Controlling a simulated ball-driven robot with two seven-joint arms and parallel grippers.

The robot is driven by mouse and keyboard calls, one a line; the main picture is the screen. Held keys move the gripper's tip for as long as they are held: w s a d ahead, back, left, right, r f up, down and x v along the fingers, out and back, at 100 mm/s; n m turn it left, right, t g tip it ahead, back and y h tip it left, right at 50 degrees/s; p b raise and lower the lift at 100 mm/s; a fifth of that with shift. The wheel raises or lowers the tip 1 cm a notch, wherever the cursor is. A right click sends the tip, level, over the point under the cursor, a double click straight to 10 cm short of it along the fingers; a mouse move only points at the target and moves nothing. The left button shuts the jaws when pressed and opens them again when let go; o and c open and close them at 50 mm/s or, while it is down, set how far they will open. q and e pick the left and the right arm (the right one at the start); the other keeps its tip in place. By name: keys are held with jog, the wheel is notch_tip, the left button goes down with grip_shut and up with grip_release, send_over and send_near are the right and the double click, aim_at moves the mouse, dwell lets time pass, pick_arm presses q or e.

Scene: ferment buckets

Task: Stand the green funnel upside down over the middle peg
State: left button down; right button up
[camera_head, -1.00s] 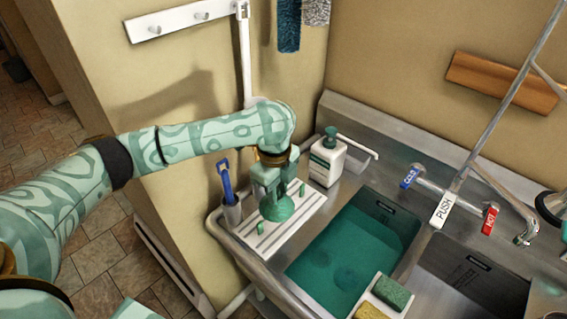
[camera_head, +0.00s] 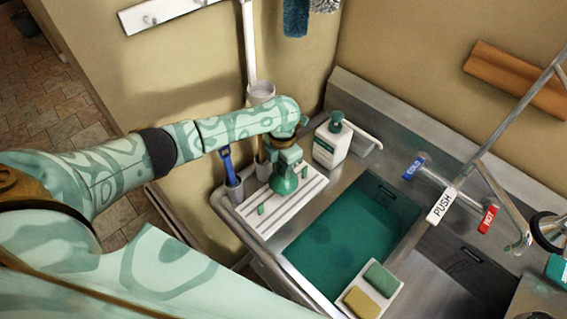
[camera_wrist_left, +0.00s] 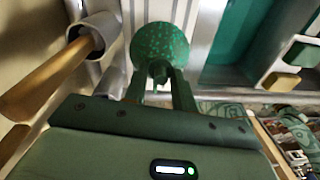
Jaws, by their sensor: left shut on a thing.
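The green funnel (camera_head: 285,185) is over the white slatted drying rack (camera_head: 262,226) at the sink's left end, wide mouth down and narrow end up. My left gripper (camera_head: 288,166) is shut on its narrow upper part. The left wrist view shows the speckled funnel (camera_wrist_left: 160,48) beyond the two fingers (camera_wrist_left: 162,82). A green peg (camera_head: 262,209) stands on the rack in front of the funnel. The middle peg is not visible; the funnel hides that spot. I cannot tell whether the rim touches the rack. My right gripper is out of view.
A holder with a blue-handled brush (camera_head: 228,165) stands left of the rack, and a soap bottle (camera_head: 331,142) behind right. The basin of green water (camera_head: 340,240) lies to the right. A dish holds a green sponge (camera_head: 381,278) and a yellow sponge (camera_head: 361,302).

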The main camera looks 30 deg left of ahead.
aim_at(283, 181)
pick_arm(q)
notch_tip(283, 181, down, 5)
jog(key=b, duration=0.4)
jog(key=shift+f+b, duration=0.2)
jog(key=shift+b, duration=0.15)
jog(key=shift+f+b, duration=0.4)
jog(key=shift+f, duration=0.2)
jog(key=shift+d, duration=0.1)
jog(key=shift+f, duration=0.45)
grip_release()
jog(key=shift+r, duration=0.2)
dwell(0.4)
jog(key=shift+r+p, duration=0.8)
jog(key=shift+r, duration=0.1)
jog(key=shift+w+r, duration=0.1)
